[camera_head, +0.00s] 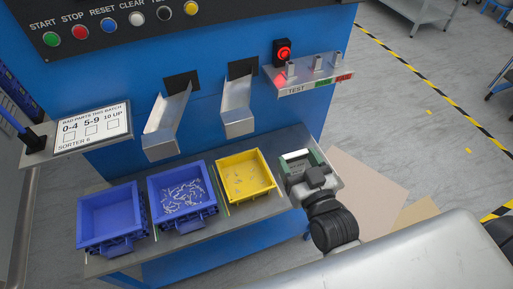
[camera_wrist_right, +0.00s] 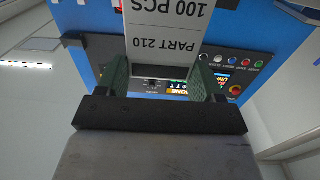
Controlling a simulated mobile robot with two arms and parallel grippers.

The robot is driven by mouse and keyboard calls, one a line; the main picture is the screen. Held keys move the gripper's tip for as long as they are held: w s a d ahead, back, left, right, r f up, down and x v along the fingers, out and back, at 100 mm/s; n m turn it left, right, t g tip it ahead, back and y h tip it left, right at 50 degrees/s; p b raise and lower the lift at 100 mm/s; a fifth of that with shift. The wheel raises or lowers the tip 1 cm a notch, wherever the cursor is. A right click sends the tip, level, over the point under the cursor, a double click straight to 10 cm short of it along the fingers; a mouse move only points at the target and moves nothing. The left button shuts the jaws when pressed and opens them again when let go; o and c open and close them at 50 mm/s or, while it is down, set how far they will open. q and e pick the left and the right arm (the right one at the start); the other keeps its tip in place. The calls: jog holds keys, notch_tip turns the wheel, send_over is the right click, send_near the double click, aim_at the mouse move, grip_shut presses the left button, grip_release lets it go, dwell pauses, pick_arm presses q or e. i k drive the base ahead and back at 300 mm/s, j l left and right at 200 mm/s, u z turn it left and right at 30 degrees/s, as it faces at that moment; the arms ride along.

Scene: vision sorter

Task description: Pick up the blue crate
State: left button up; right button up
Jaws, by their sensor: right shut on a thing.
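Two blue crates stand on the grey shelf of the blue machine in the head view. The left blue crate (camera_head: 108,216) looks empty. The other blue crate (camera_head: 207,207), just right of it, holds many small metallic pieces. My right gripper (camera_head: 299,161) is at the right end of the shelf, to the right of both crates and apart from them. It is shut on a white labelled piece (camera_wrist_right: 160,38) reading "PART 210" and "100 PCS", which shows upside down between the green fingers in the wrist view. My left gripper is not in view.
A yellow bin (camera_head: 270,187) with a few small pieces stands between the second crate and my right gripper. Two metal chutes (camera_head: 168,122) hang above the shelf. A small test ledge (camera_head: 308,79) juts out at upper right. Open floor lies to the right.

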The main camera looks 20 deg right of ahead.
aim_at(191, 226)
jog(key=k+j, duration=0.1)
jog(key=j, duration=0.35)
jog(key=k+j, duration=0.15)
jog(key=j, duration=0.35)
jog(key=k+j, duration=0.1)
jog(key=j, duration=0.35)
jog(key=k+j, duration=0.1)
jog(key=j, duration=0.4)
jog(key=k+j, duration=0.15)
jog(key=j, duration=0.3)
